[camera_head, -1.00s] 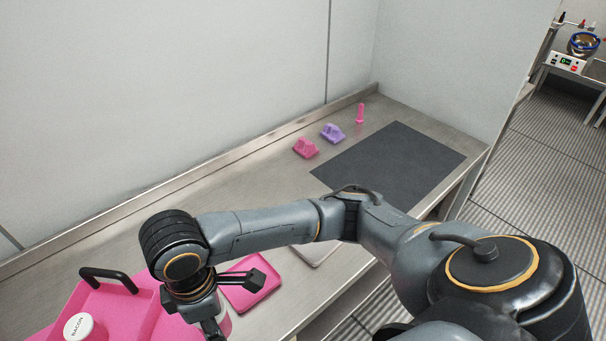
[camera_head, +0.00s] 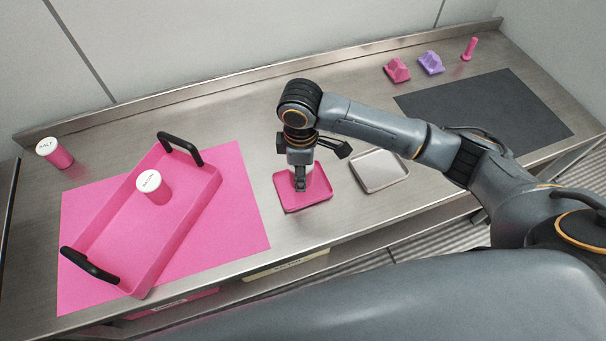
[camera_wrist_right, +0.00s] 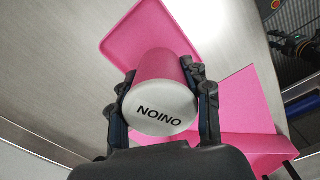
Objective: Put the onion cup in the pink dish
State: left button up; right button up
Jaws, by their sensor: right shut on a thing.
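The onion cup (camera_wrist_right: 163,95), pink with a white lid marked ONION, is held between the two fingers of my right gripper (camera_wrist_right: 165,108). In the head view my right gripper (camera_head: 300,186) points down over the small square pink dish (camera_head: 315,199) and mostly hides the cup. The dish also shows beyond the cup in the right wrist view (camera_wrist_right: 125,38). The cup is over or in the dish; I cannot tell whether its base touches it. My left gripper is out of view.
A pink tray (camera_head: 112,225) with black handles holds a bacon cup (camera_head: 153,190) on a pink mat (camera_head: 235,225). A salt cup (camera_head: 56,154) stands far left. A metal dish (camera_head: 380,170) sits right of the pink dish. Pink (camera_head: 396,70) and purple (camera_head: 430,63) blocks are at the back.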

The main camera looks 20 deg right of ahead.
jog(key=shift+w+d+f, duration=0.1)
jog(key=shift+w+f, duration=0.05)
jog(key=shift+f, duration=0.1)
jog(key=f, duration=0.2)
jog(key=f+p, duration=0.1)
jog(key=shift+w+d, duration=0.25)
jog(key=shift+f, duration=0.45)
jog(key=shift+f, duration=0.1)
jog(key=o, duration=1.2)
notch_tip(320, 180, up, 12)
jog(key=shift+r+b, duration=0.15)
jog(key=shift+b, duration=0.65)
